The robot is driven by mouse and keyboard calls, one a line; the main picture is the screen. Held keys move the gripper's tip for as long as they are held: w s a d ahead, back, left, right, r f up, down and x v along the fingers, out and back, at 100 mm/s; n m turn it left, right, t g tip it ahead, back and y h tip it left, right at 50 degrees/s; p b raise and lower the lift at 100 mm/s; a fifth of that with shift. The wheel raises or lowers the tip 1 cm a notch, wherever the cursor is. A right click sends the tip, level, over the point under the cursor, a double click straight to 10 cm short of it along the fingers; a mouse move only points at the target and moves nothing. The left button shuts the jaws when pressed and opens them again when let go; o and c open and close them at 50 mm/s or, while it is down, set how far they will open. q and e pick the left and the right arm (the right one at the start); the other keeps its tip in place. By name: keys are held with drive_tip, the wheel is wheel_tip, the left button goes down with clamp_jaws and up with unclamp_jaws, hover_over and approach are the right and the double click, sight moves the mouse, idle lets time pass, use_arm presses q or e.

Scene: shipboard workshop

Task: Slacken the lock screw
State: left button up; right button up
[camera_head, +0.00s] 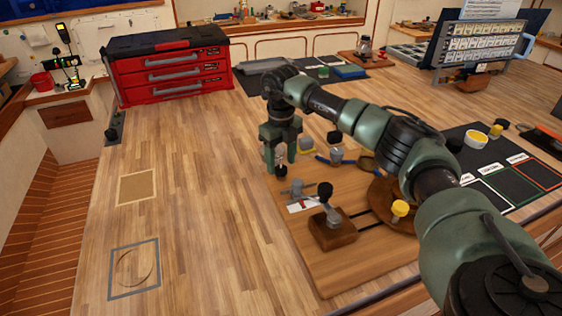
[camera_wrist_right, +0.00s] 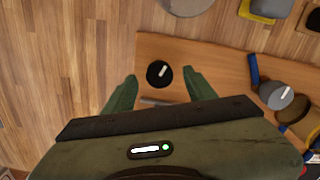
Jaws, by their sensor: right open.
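My right gripper (camera_head: 281,158) points straight down over the far left corner of the wooden board (camera_head: 345,278). In the right wrist view, the fingers (camera_wrist_right: 160,77) are open, one on each side of a round black knob (camera_wrist_right: 159,74) with a white mark. This knob seems to be the lock screw; no label shows. I cannot tell whether either finger touches it. In the head view, the fingers largely hide it. A grey metal cross-shaped piece (camera_head: 297,189) stands just in front of the gripper. My left gripper is not in view.
A wooden block (camera_head: 332,236) with a black-knobbed metal post (camera_head: 326,191) stands nearer on the board. A yellow knob (camera_head: 400,208) and a blue-handled piece (camera_head: 322,159) are to the right. A red toolbox (camera_head: 170,75) stands behind. The bench left of the board is mostly clear.

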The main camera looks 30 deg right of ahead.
drive_tip(key=shift+f, duration=0.75)
clamp_jaws()
